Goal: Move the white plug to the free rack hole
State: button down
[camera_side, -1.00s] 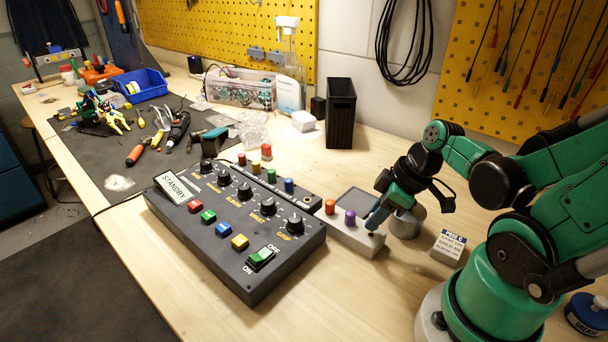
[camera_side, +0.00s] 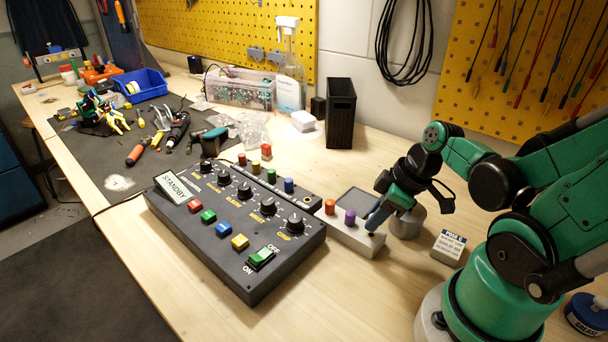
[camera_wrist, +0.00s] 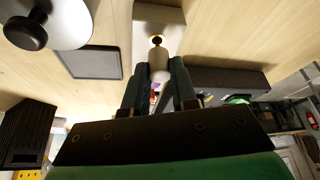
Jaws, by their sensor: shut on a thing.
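My gripper (camera_wrist: 158,82) is shut on the white plug (camera_wrist: 158,60), which shows between the two dark fingers in the wrist view. A brass-coloured piece and a dark spot show just beyond the plug, against the pale block; I cannot tell whether the plug is seated or clear. In the side view my gripper (camera_side: 373,226) is low at the right end of a light grey block (camera_side: 345,238) and hides most of the plug. An orange plug (camera_side: 330,207) and a purple plug (camera_side: 350,216) stand in this block. A black rack strip (camera_side: 314,197) holds several coloured plugs; its right end has no plug.
The dark control console (camera_side: 235,225) with knobs and coloured buttons lies left of the block. A tall black bin (camera_side: 340,115) stands behind.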

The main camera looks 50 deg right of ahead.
jog(key=shift+f, duration=0.45)
dwell(0.5)
jog(key=shift+s+a+f, duration=0.2)
jog(key=shift+s+f, duration=0.05)
jog(key=shift+f, duration=0.25)
dwell(1.9)
jog(key=c, duration=0.6)
grip_release()
jog(key=shift+r, duration=3.5)
jog(key=shift+w, duration=0.15)
jog(key=w+a+r+m+t+h, duration=0.1)
jog(key=w+a+r+m+t, duration=0.1)
jog(key=w+a, duration=0.4)
jog(key=shift+w+r+m+t, duration=0.4)
jog(key=shift+r+m, duration=0.25)
jog(key=shift+m, duration=0.35)
